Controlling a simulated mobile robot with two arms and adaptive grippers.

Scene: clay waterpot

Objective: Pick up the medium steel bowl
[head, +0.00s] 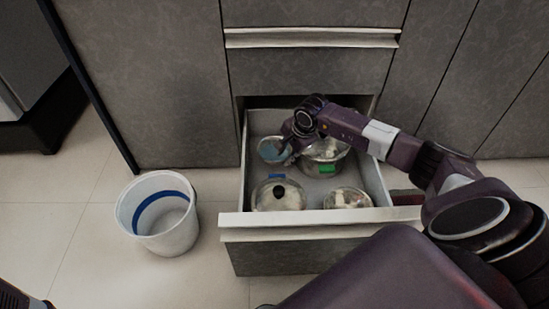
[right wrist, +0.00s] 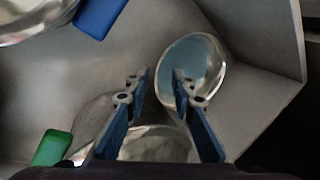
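Several steel vessels stand in the open drawer. A small round steel bowl (head: 272,150), bluish inside, is at the back left; it also shows in the right wrist view (right wrist: 207,58). A larger steel vessel (head: 325,167) stands right of it, partly hidden by my arm. Another steel bowl (head: 347,199) is at the front right. I cannot tell for sure which is the medium one. My right gripper (right wrist: 158,80) is open, pointing down into the drawer, with one finger over the bluish bowl's near side. Contact is unclear. My left gripper is not clearly in view.
A lidded steel pot (head: 278,197) with a black knob stands at the drawer's front left. The drawer's front edge (head: 318,218) and side walls bound the space. A white bucket (head: 160,220) with a blue band stands on the floor at left.

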